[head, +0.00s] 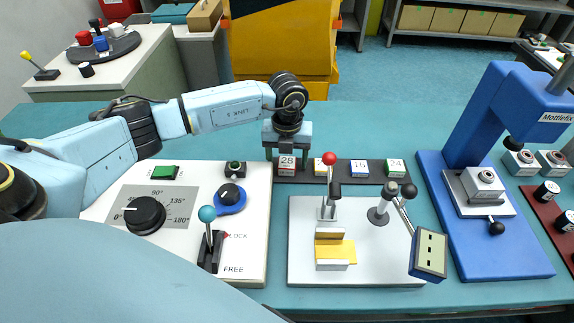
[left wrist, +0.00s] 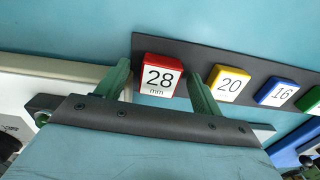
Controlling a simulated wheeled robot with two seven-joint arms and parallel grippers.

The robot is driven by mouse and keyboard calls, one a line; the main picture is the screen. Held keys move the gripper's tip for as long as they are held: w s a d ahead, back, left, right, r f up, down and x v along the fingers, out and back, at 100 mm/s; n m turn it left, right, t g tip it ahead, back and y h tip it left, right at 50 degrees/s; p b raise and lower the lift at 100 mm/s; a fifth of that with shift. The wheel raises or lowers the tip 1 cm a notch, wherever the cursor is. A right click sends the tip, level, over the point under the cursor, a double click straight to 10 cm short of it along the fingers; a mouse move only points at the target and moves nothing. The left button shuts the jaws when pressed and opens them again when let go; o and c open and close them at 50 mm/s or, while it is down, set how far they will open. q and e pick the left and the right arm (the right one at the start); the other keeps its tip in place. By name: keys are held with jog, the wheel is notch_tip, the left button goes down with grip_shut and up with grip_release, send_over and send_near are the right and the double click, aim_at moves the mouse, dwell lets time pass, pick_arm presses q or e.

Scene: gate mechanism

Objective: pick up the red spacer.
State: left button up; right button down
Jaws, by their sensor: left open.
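The red spacer (head: 287,167) is a small block with a white face marked 28, at the left end of a dark strip in the head view. In the left wrist view the red spacer (left wrist: 158,76) reads 28 mm and sits upright on that strip. My left gripper (head: 286,150) is open above the spacer and points down. My right gripper is not in view.
The dark strip (head: 345,181) also holds yellow (left wrist: 228,84), blue (left wrist: 277,92) and green (head: 394,168) spacers. A control panel (head: 258,200) with knobs and a lever lies left. A white plate (head: 300,272) with a red-knobbed lever stands in front. A blue press (head: 480,150) stands right.

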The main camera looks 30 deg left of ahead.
pick_arm(q)
jog(key=c, duration=1.2)
